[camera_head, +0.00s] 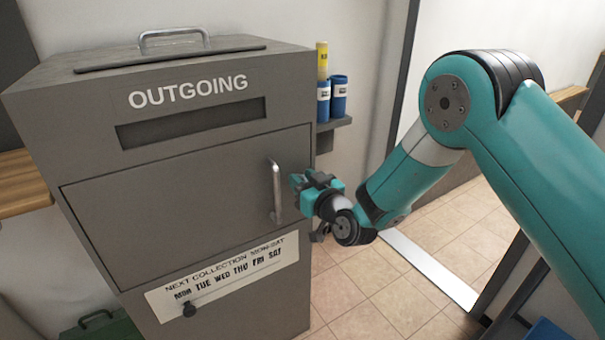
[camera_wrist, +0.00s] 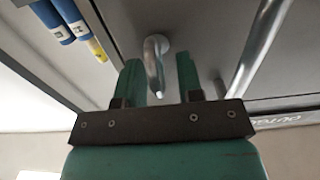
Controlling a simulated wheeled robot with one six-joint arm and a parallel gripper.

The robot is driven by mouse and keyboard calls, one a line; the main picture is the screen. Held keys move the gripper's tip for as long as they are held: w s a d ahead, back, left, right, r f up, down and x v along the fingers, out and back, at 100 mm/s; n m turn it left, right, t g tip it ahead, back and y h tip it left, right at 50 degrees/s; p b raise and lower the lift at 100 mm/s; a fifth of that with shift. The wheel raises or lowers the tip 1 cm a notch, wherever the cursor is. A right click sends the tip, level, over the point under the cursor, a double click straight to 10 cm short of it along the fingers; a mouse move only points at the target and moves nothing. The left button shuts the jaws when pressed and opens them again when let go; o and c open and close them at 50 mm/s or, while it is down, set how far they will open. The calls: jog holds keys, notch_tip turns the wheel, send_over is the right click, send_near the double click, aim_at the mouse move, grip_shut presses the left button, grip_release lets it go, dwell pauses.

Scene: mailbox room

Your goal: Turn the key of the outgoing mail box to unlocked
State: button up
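The grey outgoing mail box (camera_head: 150,150) stands left of centre in the head view, its door shut. A vertical metal door handle (camera_head: 276,192) is on the door's right side. My gripper (camera_head: 298,182) is just right of this handle. In the wrist view its two green fingers (camera_wrist: 160,80) are apart, with a curved metal piece (camera_wrist: 154,62) showing between them. I cannot tell if they touch it. A second metal bar (camera_wrist: 262,45) shows at the right there. I cannot make out a key in either view.
Blue and yellow cylinders (camera_head: 323,95) stand on a small shelf (camera_head: 335,124) right of the box. Tiled floor (camera_head: 370,290) is open to the right.

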grip_shut()
jog(key=shift+a, duration=0.1)
jog(key=shift+m, duration=0.3)
jog(key=m, duration=0.4)
jog(key=shift+w+d, duration=0.15)
jog(key=shift+d, duration=0.15)
jog(key=shift+w+d+f+m+p, duration=0.15)
jog(key=shift+m+p, duration=0.6)
jog(key=shift+m, duration=1.45)
jog(key=shift+d+f+m+p, duration=0.2)
jog(key=shift+m+p, duration=0.6)
jog(key=shift+m, duration=1.4)
jog(key=shift+w+a+f+m+p, duration=0.2)
jog(key=shift+m+p, duration=0.55)
jog(key=shift+m, duration=1.45)
jog(key=shift+s+d+f, duration=0.15)
